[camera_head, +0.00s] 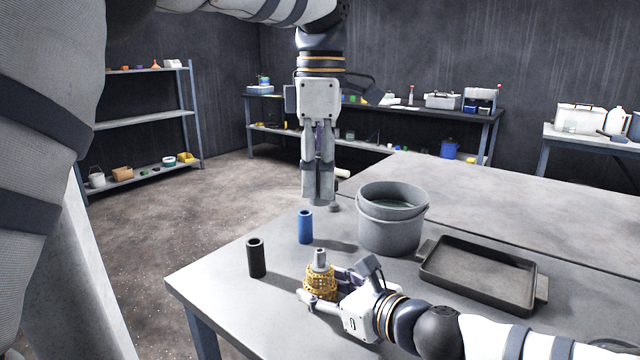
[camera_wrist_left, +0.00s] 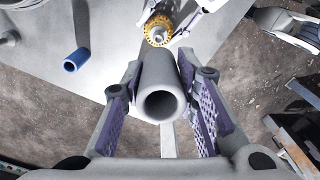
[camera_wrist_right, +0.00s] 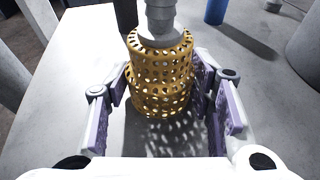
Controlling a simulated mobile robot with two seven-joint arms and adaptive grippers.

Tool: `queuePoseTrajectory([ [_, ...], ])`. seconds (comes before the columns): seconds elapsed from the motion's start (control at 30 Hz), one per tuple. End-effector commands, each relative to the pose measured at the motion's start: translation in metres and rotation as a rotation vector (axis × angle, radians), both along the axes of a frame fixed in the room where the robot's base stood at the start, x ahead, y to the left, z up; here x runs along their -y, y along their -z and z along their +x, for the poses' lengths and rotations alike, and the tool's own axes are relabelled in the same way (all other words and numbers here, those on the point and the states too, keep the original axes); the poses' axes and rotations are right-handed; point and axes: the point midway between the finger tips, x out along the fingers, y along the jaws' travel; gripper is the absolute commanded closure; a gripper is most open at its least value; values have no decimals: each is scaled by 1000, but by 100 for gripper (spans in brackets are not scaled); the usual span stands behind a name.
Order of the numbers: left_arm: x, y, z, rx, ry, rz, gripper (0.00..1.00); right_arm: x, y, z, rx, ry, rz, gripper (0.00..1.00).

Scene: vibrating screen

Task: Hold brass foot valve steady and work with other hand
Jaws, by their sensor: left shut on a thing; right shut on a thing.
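The brass foot valve (camera_head: 321,283) stands upright near the table's front edge, with a perforated gold basket and a grey stepped neck on top. My right gripper (camera_head: 325,298) is shut on its basket from the side. The right wrist view shows the basket (camera_wrist_right: 160,75) between the two fingers. My left gripper (camera_head: 318,190) points down above the table, behind the valve in the head view. It is shut on a grey hollow tube (camera_wrist_left: 161,95), whose open end shows in the left wrist view. That tube is largely hidden by the fingers in the head view.
A black tube (camera_head: 256,258) and a blue tube (camera_head: 305,227) stand upright left of the valve. A grey bucket (camera_head: 391,222) with liquid and a dark empty tray (camera_head: 478,277) are to the right. Shelves and benches line the walls.

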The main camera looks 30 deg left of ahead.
Motion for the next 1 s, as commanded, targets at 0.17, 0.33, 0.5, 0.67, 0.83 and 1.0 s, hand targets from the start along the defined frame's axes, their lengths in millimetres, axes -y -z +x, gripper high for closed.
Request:
queuePoseTrajectory([
  [0.17,0,0,0,0,0,0,100,0,0,0,-1,1,0,41],
  [0.33,0,0,0,1,-1,0,100,0,0,0,0,0,0,41],
  [0.5,0,0,0,1,-1,0,100,0,0,0,0,0,1,19],
  [0.67,0,0,0,1,-1,0,100,0,-1,0,0,-1,1,18],
  [0.83,0,0,0,1,-1,0,100,0,-1,0,1,-1,1,34],
  [1.0,0,0,0,1,-1,0,100,0,-1,0,1,-1,1,45],
])
